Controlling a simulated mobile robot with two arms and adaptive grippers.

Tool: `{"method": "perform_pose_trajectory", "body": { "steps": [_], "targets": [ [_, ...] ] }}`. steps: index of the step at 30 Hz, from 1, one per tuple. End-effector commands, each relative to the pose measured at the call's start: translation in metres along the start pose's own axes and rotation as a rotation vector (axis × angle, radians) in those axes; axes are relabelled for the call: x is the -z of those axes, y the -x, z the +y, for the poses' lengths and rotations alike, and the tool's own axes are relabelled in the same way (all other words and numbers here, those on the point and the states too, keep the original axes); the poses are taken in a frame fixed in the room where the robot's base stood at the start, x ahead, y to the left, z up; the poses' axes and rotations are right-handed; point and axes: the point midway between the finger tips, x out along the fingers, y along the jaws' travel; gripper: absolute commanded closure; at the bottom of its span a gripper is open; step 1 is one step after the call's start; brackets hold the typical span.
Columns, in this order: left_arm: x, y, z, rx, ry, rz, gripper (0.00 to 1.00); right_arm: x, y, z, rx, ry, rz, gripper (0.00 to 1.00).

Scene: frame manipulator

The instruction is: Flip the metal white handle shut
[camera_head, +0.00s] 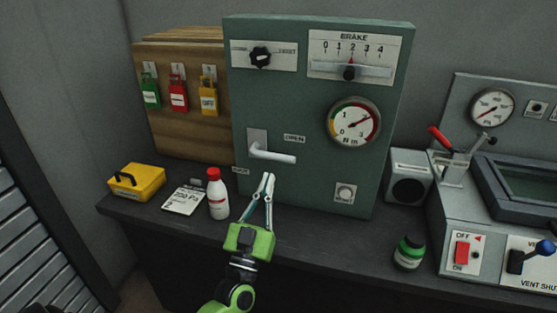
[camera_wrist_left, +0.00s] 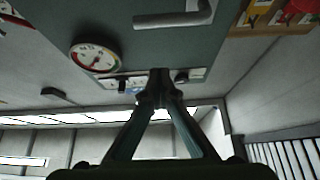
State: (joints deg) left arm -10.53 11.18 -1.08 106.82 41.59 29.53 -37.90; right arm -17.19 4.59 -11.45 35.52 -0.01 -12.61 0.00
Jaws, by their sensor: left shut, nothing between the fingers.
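The white metal handle (camera_head: 272,155) is on the front of a dark green cabinet (camera_head: 300,100). Its lever sticks out to the right from a pale plate, close to horizontal, sloping slightly down. A small label reading about "OPEN" (camera_head: 294,138) sits above its right end, and another small label (camera_head: 241,170) sits below the plate. My left gripper (camera_head: 268,176) is shut and empty, its fingertips pointing up just below the lever's free end. In the left wrist view, the handle (camera_wrist_left: 172,19) shows beyond the fingertips (camera_wrist_left: 158,76), apparently apart from them. My right gripper is not in view.
A white bottle with a red cap (camera_head: 218,195) stands left of my gripper, beside a notepad (camera_head: 184,199) and yellow box (camera_head: 137,182). At right are a green-capped jar (camera_head: 409,252), a speaker (camera_head: 410,178) and a console (camera_head: 480,235). The bench between gripper and jar is clear.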

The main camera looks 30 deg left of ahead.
Motion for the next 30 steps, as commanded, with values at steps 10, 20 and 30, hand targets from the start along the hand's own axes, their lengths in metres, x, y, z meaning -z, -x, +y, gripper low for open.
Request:
{"method": "perform_pose_trajectory", "body": {
  "steps": [10, 20, 30],
  "targets": [
    [0.004, -0.035, 0.0, -0.001, 0.001, 0.003, 1.0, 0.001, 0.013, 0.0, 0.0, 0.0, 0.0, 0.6],
    [0.004, -0.106, 0.001, -0.002, 0.0, 0.001, 1.0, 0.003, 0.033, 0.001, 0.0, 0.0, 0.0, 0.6],
    [-0.036, -0.088, 0.001, -0.002, 0.0, -0.001, 1.0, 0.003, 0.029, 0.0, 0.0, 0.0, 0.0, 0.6]
  ]
}}
